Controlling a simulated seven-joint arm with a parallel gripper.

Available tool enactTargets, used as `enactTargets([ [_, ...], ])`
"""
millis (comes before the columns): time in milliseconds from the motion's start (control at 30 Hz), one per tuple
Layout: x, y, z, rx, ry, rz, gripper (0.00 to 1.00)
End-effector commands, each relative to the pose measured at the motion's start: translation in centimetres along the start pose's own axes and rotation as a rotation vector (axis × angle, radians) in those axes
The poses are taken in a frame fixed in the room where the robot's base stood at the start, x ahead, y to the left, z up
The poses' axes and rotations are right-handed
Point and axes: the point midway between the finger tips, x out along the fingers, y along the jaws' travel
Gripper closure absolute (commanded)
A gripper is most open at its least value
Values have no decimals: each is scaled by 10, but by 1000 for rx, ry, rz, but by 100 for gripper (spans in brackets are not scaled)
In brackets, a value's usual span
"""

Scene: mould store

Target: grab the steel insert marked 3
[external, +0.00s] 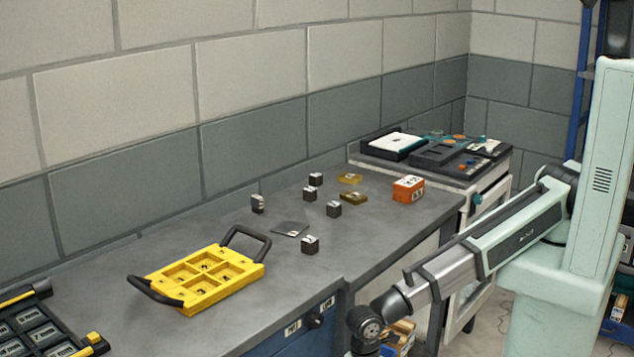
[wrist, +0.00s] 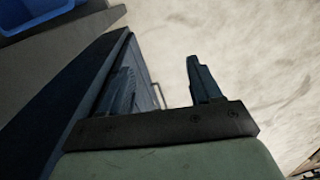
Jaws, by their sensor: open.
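Several small dark steel blocks with pale marked tops stand on the grey workbench (external: 120,290): one at the left (external: 257,204), one at the back (external: 315,180), one in the middle (external: 309,194), one to the right (external: 333,209) and one at the front (external: 310,246). Their marks are too small to read, so I cannot tell which is the 3. My gripper (wrist: 165,85) is open and empty in the wrist view, over pale floor. In the external view my arm hangs in front of the bench, away from the blocks; the gripper itself is out of sight there.
A yellow mould frame (external: 190,297) with dark handles and square pockets lies left of the blocks. A thin grey plate (external: 290,228), amber pieces (external: 353,198) and an orange box (external: 408,189) are nearby. A black tray (external: 40,325) is at far left. The bench's front edge is near my arm.

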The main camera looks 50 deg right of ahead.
Motion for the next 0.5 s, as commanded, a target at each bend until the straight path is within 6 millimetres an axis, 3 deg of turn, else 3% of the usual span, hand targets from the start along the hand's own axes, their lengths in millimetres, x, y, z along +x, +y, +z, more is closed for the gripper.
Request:
enactTargets([
  [33,-15,-5,-23,-35,27,8,36],
  [200,-65,-26,-80,-145,107,31,36],
  [500,-167,-64,-164,-323,243,72,36],
])
